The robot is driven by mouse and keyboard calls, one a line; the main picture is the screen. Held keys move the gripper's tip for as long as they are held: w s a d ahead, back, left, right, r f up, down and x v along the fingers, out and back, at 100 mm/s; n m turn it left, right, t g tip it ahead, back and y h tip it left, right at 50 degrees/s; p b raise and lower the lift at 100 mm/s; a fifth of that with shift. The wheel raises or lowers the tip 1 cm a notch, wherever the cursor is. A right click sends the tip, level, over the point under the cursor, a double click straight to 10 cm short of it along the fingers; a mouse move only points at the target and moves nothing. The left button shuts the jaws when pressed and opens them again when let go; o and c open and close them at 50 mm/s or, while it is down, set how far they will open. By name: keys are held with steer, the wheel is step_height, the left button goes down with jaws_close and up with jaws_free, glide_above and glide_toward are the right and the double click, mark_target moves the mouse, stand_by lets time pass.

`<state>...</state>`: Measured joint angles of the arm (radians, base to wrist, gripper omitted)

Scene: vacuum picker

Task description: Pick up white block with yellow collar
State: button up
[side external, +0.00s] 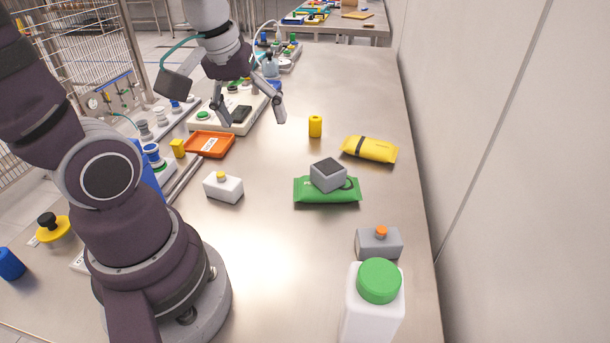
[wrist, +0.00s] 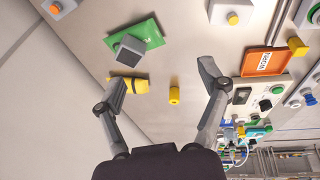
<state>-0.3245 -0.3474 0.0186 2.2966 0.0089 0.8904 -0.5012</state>
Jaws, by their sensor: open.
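The white block with a yellow collar (side external: 226,191) sits on the steel table, left of the green packet. In the wrist view the white block (wrist: 231,10) is at the top edge, partly cut off. My gripper (side external: 250,115) is open and empty above the table, farther back than the block and apart from it. In the wrist view my gripper's fingers (wrist: 163,82) are spread wide, with a small yellow cylinder (wrist: 174,93) showing between them. That cylinder (side external: 315,126) stands on the table right of my gripper.
A green packet (side external: 312,196) carries a grey box (side external: 328,174). A yellow packet (side external: 369,149), a grey block with an orange top (side external: 378,243) and a green-capped white bottle (side external: 373,310) stand right. An orange tray (side external: 210,144) and control panels line the left. The table's middle is mostly clear.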

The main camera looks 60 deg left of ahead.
mark_target(221, 176)
steer(key=s+a+f+n+g, duration=0.1)
steer(key=a+f+n, duration=0.1)
steer(key=n, duration=0.3)
steer(key=s+a+f+n+g, duration=0.1)
steer(key=a+f+n, duration=0.1)
steer(key=a+n, duration=0.2)
steer(key=s+a+f+n+g, duration=0.1)
steer(key=a+f+n, duration=0.2)
steer(key=a+n, duration=0.2)
steer(key=shift+a+n+h, duration=0.2)
steer(key=shift+n+h, duration=0.1)
steer(key=shift+h, duration=0.1)
steer(key=shift+n, duration=0.4)
steer(key=f, duration=1)
steer(key=shift+s+d+f, duration=0.15)
steer(key=shift+d+f, duration=0.1)
steer(key=shift+f, duration=0.15)
steer(key=shift+c, duration=0.4)
steer(key=c, duration=1.2)
